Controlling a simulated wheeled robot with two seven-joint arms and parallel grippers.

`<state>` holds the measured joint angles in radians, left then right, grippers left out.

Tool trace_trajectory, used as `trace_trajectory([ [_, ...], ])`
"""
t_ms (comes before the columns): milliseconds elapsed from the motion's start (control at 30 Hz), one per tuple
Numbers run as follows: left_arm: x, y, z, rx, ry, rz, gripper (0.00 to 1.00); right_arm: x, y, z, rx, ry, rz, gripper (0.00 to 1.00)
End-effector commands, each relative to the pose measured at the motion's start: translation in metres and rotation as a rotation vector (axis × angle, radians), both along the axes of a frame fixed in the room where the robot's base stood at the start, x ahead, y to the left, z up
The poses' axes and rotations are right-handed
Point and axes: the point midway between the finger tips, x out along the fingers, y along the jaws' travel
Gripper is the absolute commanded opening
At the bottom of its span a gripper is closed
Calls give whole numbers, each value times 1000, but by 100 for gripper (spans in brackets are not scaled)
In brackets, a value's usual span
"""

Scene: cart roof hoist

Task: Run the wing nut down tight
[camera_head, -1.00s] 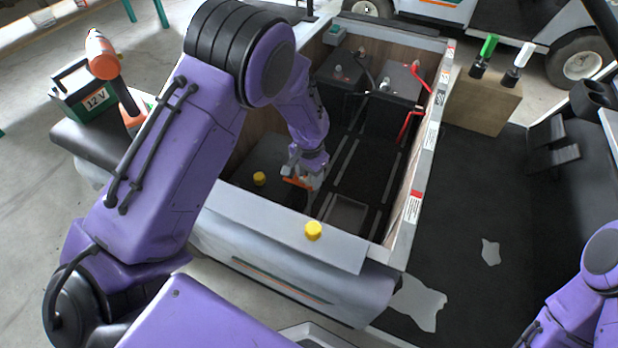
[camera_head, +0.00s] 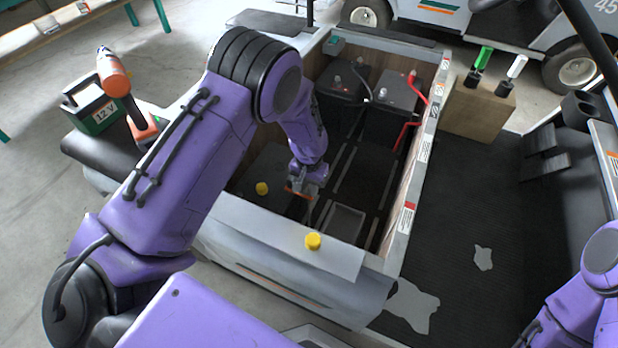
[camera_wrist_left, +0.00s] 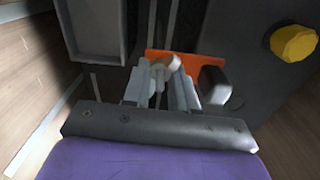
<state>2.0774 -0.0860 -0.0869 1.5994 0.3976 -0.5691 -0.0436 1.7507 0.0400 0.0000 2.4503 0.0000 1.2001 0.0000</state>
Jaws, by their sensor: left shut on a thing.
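My left gripper (camera_head: 300,187) reaches down into the cart's open bay, at an orange bar (camera_head: 293,193) on a dark block. In the left wrist view, its grey fingers (camera_wrist_left: 162,76) are closed on a small tan piece, which looks like the wing nut (camera_wrist_left: 170,62), right at the orange bar (camera_wrist_left: 205,60). The fingers hide most of the nut and whatever is under it, so I cannot tell how far down it sits. My right gripper is outside the picture; only part of that arm shows at lower right.
Black batteries (camera_head: 395,97) with a red cable stand at the bay's far end. The bay wall (camera_head: 412,190) rises right of my gripper. An empty grey tray (camera_head: 346,222) lies beside it.

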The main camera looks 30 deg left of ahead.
Motion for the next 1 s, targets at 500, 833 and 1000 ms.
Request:
trace_trajectory([
  [500,-2,0,-2,0,7,56,52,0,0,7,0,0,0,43],
  [833,-1,0,7,0,3,56,52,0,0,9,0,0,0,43],
  [1000,0,0,47,0,-1,56,52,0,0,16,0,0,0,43],
])
